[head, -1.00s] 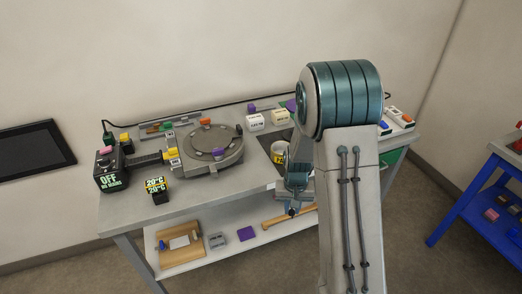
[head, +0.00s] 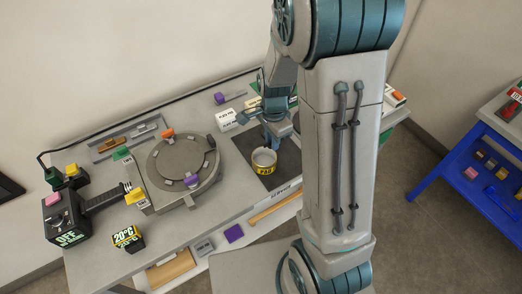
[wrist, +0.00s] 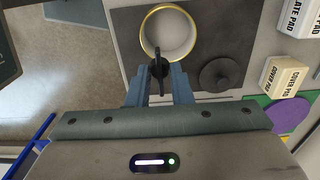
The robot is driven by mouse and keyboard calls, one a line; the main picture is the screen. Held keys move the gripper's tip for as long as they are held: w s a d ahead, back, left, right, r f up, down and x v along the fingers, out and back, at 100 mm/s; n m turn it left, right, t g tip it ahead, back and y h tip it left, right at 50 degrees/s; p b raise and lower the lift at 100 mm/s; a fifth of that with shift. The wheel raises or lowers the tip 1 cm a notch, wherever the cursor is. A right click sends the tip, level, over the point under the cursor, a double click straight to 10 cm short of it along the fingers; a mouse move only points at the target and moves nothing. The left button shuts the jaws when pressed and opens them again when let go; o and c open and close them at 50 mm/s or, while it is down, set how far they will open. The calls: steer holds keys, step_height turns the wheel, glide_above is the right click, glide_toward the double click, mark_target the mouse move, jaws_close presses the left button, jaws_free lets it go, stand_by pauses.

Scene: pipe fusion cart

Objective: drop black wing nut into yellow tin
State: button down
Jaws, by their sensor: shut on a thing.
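The yellow tin (head: 264,161) stands open on a dark mat, with a yellow band and lettering. In the wrist view its round rim (wrist: 169,11) shows just beyond my fingertips. My gripper (wrist: 159,72) is shut on the black wing nut (wrist: 158,66). The wing nut overlaps the near edge of the tin's opening in the wrist view; its height above the rim cannot be told. In the head view my gripper (head: 272,134) is behind the tin, and the wing nut is too small to make out.
The dark mat (wrist: 128,27) also bears a black round disc (wrist: 220,75) right of the gripper. White labelled boxes (wrist: 285,75) stand farther right. A round grey turntable (head: 180,162) is left of the tin. A blue cart (head: 470,165) stands at the right.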

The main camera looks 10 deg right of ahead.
mark_target(271, 151)
steer(key=shift+s+a+f+b, duration=0.1)
steer(key=shift+f+b, duration=2.1)
steer(key=shift+f, duration=0.75)
steer(key=c, duration=1.2)
jaws_free()
steer(key=shift+r, duration=0.1)
step_height(271, 151, up, 14)
steer(key=shift+f+b, duration=0.1)
steer(key=shift+b, duration=0.4)
steer(key=s+r+n+t, duration=0.3)
steer(key=s+r+n, duration=0.1)
steer(key=s+n, duration=1)
steer(key=shift+s+a+n+t, duration=0.25)
steer(key=shift+a+n+t, duration=0.05)
